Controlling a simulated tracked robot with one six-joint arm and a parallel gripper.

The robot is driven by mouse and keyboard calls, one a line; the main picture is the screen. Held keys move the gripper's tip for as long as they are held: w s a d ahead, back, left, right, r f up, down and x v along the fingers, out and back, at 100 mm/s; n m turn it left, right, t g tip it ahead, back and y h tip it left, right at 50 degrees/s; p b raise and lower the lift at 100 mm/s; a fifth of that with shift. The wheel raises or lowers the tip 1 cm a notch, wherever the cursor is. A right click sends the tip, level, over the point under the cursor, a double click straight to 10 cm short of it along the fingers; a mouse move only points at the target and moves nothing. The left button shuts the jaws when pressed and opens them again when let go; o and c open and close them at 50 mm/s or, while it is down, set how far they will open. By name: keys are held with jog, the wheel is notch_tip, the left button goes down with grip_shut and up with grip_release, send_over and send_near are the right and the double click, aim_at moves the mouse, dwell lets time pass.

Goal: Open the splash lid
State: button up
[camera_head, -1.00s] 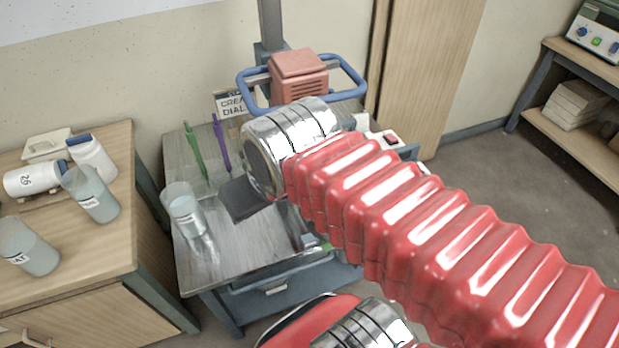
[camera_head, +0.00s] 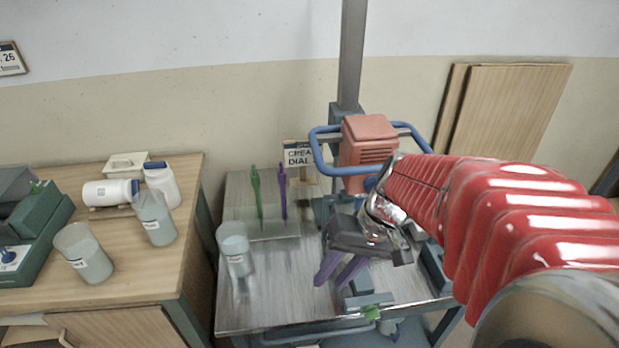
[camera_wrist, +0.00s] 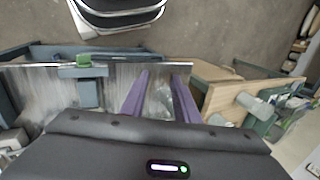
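No part that I can surely name as the splash lid shows; my arm and gripper hide part of the mixer stand's base. The mixer stand has a salmon motor head (camera_head: 368,142) and a blue loop handle (camera_head: 322,160). My gripper (camera_head: 332,284) hangs over the grey bench top, left of and below the motor head. Its two purple fingers are apart. In the wrist view my gripper (camera_wrist: 162,74) has a clear, glassy shape between or beyond its fingers, and I cannot tell how far off. A grey-blue block (camera_head: 366,301) with a green piece (camera_head: 371,313) is beside the fingers.
A clear cup (camera_head: 234,250) stands left on the grey bench (camera_head: 270,305). Green (camera_head: 257,192) and purple (camera_head: 282,192) upright tools stand behind it. A wooden table (camera_head: 140,270) with several containers is at the left. Wooden boards (camera_head: 510,110) lean on the wall.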

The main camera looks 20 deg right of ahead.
jog(key=d+f+m+t+y, duration=0.1)
jog(key=d+f+m+t, duration=0.2)
jog(key=d, duration=0.4)
jog(key=d+f+m+t+y, duration=0.1)
jog(key=d+f+m+t, duration=0.2)
jog(key=d+t, duration=0.2)
jog(key=d+f+m+t+y, duration=0.2)
jog(key=d+f+m+t, duration=0.2)
jog(key=d, duration=0.7)
jog(key=shift+w+t, duration=0.45)
jog(key=shift+t, duration=0.05)
jog(key=shift+w+a, duration=0.1)
jog(key=shift+a, duration=0.05)
jog(key=x, duration=1.3)
jog(key=shift+w+a, duration=0.2)
jog(key=shift+w, duration=0.1)
jog(key=shift+c, duration=0.5)
